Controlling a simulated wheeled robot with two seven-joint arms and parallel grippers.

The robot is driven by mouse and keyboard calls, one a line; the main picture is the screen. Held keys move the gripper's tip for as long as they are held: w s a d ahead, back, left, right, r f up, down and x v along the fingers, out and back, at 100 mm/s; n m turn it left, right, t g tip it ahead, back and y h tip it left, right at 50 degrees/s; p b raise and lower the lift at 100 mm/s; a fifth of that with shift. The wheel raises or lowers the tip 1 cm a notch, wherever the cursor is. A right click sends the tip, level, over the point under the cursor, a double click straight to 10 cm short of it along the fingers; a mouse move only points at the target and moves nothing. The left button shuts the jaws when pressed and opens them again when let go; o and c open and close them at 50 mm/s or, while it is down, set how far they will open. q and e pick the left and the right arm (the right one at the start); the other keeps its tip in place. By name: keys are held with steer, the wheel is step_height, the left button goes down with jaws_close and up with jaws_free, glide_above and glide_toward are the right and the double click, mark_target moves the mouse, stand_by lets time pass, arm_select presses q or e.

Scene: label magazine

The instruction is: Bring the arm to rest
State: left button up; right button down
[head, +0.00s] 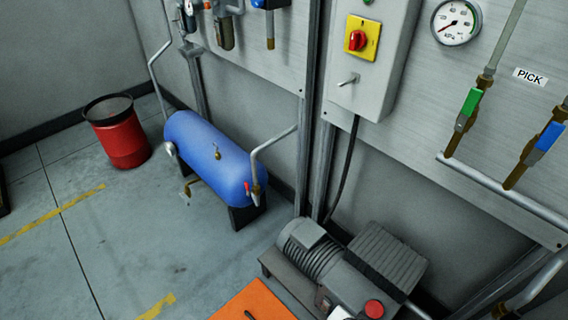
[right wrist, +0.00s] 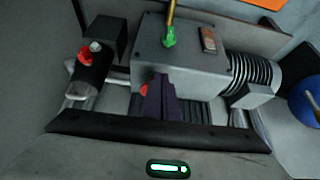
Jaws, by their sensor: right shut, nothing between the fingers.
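My right gripper (right wrist: 161,98) shows in the right wrist view as dark fingers closed together, with nothing seen between them. It is in front of the grey pump and motor unit (right wrist: 185,62); I cannot tell how far apart they are. Neither of my grippers shows in the head view, and my left gripper is in no view. In the head view the same kind of grey motor unit (head: 347,277) stands on the floor at the bottom, with a red cap (head: 374,309).
A blue tank (head: 212,152) and red bin (head: 118,133) stand on the floor. An orange mat (head: 252,300) lies beside the motor. The wall panel carries a switch box (head: 372,62), a gauge (head: 456,20), green-handled and blue-handled valves, and a PICK label (head: 530,77).

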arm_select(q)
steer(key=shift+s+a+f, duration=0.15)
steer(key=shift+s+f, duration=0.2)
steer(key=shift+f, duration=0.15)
arm_select(e)
steer(key=s+a+r+n+t+y, duration=0.2)
steer(key=s+r+n+y, duration=0.1)
steer(key=r, duration=0.4)
steer(key=s+a+r+n+t+y, duration=0.2)
steer(key=s+r+n+y, duration=0.1)
steer(key=r+n, duration=0.4)
steer(key=shift+s+n+y, duration=0.3)
steer(key=shift+s+n, duration=0.1)
steer(key=shift+s, duration=0.5)
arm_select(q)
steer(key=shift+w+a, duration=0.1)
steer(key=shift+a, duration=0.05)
arm_select(e)
steer(key=shift+a, duration=0.1)
